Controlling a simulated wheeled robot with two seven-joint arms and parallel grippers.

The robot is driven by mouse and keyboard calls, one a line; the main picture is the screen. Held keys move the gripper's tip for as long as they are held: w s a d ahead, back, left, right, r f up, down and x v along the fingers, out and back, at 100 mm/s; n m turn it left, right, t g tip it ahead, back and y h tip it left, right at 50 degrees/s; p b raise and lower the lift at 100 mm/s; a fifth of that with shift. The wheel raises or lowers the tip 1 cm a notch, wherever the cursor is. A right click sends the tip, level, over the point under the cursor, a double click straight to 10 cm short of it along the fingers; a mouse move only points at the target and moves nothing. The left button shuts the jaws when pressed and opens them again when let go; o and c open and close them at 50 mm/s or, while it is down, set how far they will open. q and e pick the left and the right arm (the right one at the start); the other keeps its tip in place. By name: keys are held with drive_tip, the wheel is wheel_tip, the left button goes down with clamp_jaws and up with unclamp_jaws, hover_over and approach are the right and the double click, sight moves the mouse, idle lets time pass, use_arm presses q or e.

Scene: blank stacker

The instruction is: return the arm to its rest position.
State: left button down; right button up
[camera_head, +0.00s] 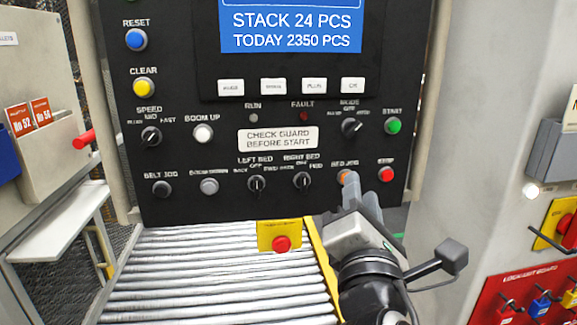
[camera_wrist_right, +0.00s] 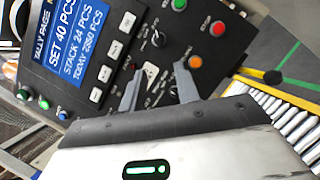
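My right gripper (camera_head: 362,190) is in front of the lower right of a black control panel (camera_head: 225,190), by the orange bed jog button (camera_head: 347,176). In the right wrist view my right gripper (camera_wrist_right: 158,72) has its two grey fingers apart with nothing between them. One fingertip lies just left of the orange button (camera_wrist_right: 195,62) in that view. Whether it touches the panel I cannot tell. The red button (camera_head: 386,174) is right of the fingers. My left gripper is not in view.
White rollers (camera_head: 215,275) run below the panel, with a red stop button on a yellow box (camera_head: 280,243) near the panel's lower edge. A red lockout board (camera_head: 530,296) stands at lower right.

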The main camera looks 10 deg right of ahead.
drive_tip(key=s+a+f+m+g+y, duration=0.1)
drive_tip(key=a+f+m+g+y, duration=0.2)
drive_tip(key=f, duration=1)
drive_tip(key=s+f+m+g+y, duration=0.1)
drive_tip(key=f+m+g+y, duration=0.35)
drive_tip(key=f, duration=0.85)
drive_tip(key=s+d+f+m+g+y, duration=0.1)
drive_tip(key=s+f+m+g, duration=0.1)
drive_tip(key=s+f+m, duration=1)
wheel_tip(320, 180, down, 3)
drive_tip(key=shift+s+d+m, duration=0.2)
drive_tip(key=shift+s+m, duration=0.15)
drive_tip(key=shift+m, duration=0.1)
drive_tip(key=shift+g, duration=0.25)
